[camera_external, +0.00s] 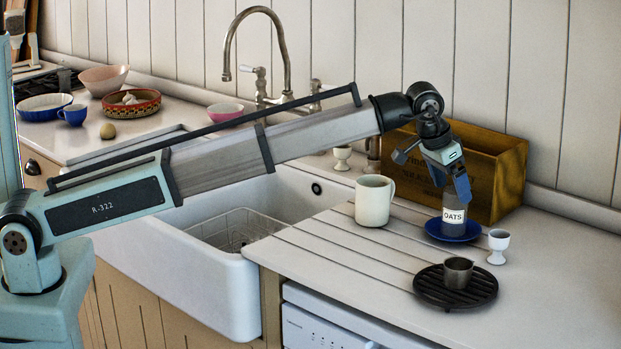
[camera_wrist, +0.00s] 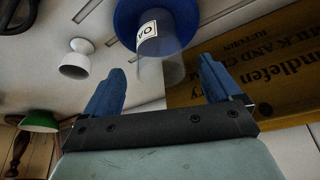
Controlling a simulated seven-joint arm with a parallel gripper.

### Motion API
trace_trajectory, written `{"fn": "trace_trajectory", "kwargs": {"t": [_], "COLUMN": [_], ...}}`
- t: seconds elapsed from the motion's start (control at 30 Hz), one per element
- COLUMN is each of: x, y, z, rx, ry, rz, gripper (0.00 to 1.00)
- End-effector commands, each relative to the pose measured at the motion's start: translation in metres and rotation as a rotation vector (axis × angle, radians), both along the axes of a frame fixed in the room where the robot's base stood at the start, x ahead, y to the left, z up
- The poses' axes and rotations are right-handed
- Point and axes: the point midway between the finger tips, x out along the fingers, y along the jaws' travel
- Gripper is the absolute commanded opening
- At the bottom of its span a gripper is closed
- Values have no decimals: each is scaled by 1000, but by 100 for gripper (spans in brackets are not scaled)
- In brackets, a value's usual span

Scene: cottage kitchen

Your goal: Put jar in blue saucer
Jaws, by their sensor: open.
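The jar (camera_external: 453,222), labelled OATS, stands upright on the blue saucer (camera_external: 432,232) on the right-hand counter. In the wrist view the jar (camera_wrist: 158,62) shows as a clear cylinder with a white label, its foot over the blue saucer (camera_wrist: 184,12). My gripper (camera_external: 456,192) is just above the jar, pointing down. In the wrist view its two blue fingers (camera_wrist: 158,82) are spread apart, and the jar lies between and beyond their tips. I see no finger pressed on the jar, though the external view partly hides its top.
A wooden crate (camera_external: 510,175) stands close behind the saucer. A white egg cup (camera_external: 498,245) is just right of it. A cream mug (camera_external: 374,202) stands to the left. A black trivet (camera_external: 428,290) holds a small metal cup (camera_external: 458,271) in front. The sink (camera_external: 215,275) lies left.

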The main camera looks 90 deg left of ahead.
Motion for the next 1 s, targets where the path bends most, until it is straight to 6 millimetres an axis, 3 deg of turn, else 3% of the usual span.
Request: {"fn": "trace_trajectory", "kwargs": {"t": [0.2,0.4,0.77,0.83,1.0], "x": [-13,-19,-20,-20,-17], "y": [-5,-8,-8,-9,-26], "z": [33,49,52,52,53], "rx": [0,0,0,0,0], "ry": [-1,0,0,0,-1], "rz": [0,0,0,-1,-21], "gripper": [91,91,91,97,100]}}
